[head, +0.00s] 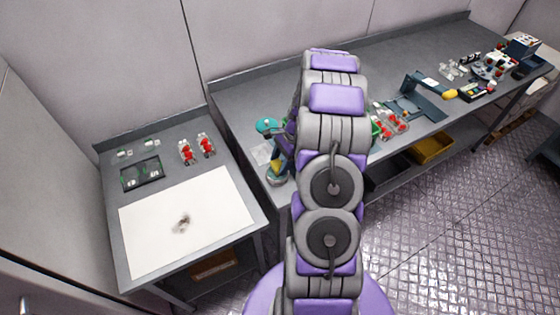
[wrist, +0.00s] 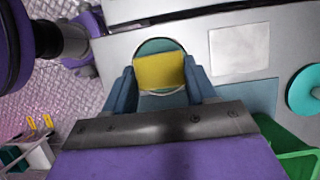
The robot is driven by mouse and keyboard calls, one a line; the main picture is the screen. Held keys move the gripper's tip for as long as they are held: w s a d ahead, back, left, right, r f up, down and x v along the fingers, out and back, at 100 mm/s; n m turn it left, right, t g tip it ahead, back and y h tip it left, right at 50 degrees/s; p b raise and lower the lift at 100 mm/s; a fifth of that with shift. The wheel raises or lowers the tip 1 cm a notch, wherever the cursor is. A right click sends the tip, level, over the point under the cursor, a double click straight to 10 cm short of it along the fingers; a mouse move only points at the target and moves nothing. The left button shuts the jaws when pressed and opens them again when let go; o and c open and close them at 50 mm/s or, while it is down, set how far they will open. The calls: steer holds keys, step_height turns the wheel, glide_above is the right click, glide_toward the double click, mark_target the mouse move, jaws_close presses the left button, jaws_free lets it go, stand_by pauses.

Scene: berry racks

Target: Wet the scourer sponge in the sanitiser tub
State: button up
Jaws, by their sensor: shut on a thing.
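The yellow scourer sponge (wrist: 160,72) is between the blue fingers of my gripper (wrist: 163,76) in the wrist view. My gripper is shut on it. The sponge lies over the mouth of the round sanitiser tub (wrist: 161,44), whose rim shows around it. I cannot tell whether the sponge touches the liquid. In the head view the yellow sponge (head: 276,167) shows at the tub (head: 275,181), near the front left corner of the long bench. My arm hides part of the gripper there.
A white square (wrist: 239,50) and a teal round object (wrist: 304,91) lie beside the tub. A green container (wrist: 296,146) is close by. The left table holds a white sheet (head: 225,196) with a dark smudge, a black tray (head: 141,173) and red berry punnets (head: 198,149).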

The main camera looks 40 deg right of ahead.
mark_target(279, 163)
steer(key=shift+f+p, duration=0.35)
steer(key=shift+f, duration=0.15)
stand_by(2.5)
steer(key=shift+r+p, duration=2.2)
steer(key=shift+r, duration=1.4)
steer(key=shift+w+f, duration=0.1)
